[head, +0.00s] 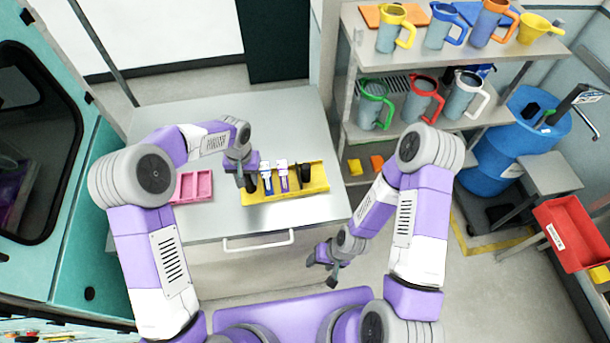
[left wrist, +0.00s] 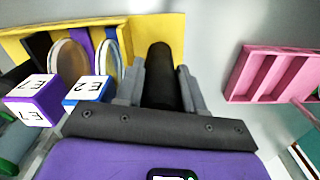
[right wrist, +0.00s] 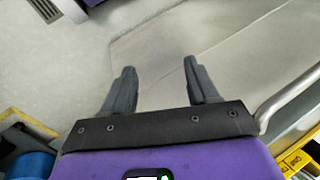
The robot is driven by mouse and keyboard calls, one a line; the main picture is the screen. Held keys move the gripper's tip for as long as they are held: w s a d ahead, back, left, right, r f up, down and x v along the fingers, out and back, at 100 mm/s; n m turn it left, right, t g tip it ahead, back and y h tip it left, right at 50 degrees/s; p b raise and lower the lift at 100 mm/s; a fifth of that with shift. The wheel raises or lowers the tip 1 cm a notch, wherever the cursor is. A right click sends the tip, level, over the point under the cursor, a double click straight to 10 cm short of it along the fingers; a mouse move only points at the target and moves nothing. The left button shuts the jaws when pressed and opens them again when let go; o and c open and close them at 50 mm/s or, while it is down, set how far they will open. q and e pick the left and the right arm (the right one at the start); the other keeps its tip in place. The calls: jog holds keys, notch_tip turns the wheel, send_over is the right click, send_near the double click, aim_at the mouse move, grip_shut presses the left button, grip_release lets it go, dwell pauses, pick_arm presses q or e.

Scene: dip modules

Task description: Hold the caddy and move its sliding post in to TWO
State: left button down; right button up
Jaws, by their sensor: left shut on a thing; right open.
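The yellow caddy (head: 318,183) lies on the grey table. A blue-tagged module (head: 267,182) and a purple-tagged module (head: 283,180) stand in it; the left wrist view shows their white labels, E2 (left wrist: 90,91) and E7 (left wrist: 35,98). My left gripper (head: 249,184) is at the caddy's left end, shut on an upright black post (left wrist: 160,75). Another dark upright piece (head: 305,172) stands at the caddy's right end; I cannot tell which one slides. My right gripper (head: 322,272) is open and empty, in front of the table and apart from the caddy.
A pink compartment tray (head: 196,186) lies left of the caddy on the table (head: 230,115). The table behind the caddy is clear. A shelf with coloured jugs (head: 420,100) stands at the right, with a blue drum (head: 510,150) beyond it. A white handle (head: 258,240) sticks out from the table front.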

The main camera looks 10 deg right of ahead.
jog(key=w+d+r+n+g+y, duration=0.1)
jog(key=w+d+r+g, duration=0.3)
jog(key=w+r, duration=0.1)
jog(key=w+d+n+g+h, duration=0.15)
jog(key=d+n, duration=0.65)
jog(key=d, duration=0.9)
jog(key=n+t+h, duration=0.4)
jog(key=n+t, duration=0.1)
jog(key=n, duration=0.7)
send_near(305, 166)
jog(key=f, duration=1.1)
jog(key=shift+d, duration=0.25)
jog(key=shift+c, duration=0.4)
grip_shut()
jog(key=shift+a, duration=0.1)
